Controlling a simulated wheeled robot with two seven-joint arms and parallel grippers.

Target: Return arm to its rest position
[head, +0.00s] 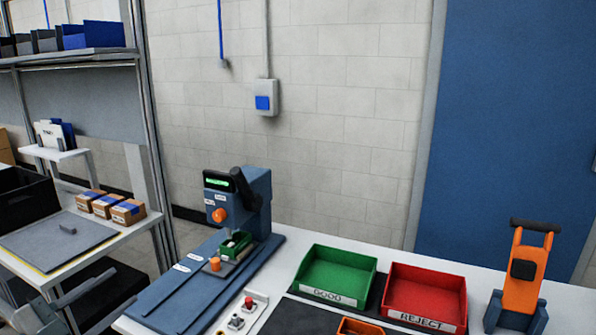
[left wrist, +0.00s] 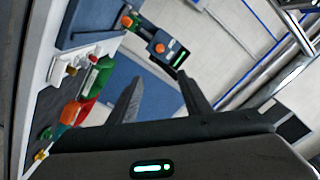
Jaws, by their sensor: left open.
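My left gripper (head: 122,286) is low at the left of the head view, beside the left front of the white table and in front of the side bench. Its two grey fingers stand apart with nothing between them. In the left wrist view the same fingers (left wrist: 160,90) are spread and empty, and the view is strongly tilted. The blue press fixture (head: 258,195) stands on the table, to the right of and beyond the gripper. It also shows in the left wrist view (left wrist: 163,47). My right gripper is in neither view.
A side bench with a grey mat (head: 60,243), small cartons (head: 105,205) and a black crate (head: 25,195) lies left.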

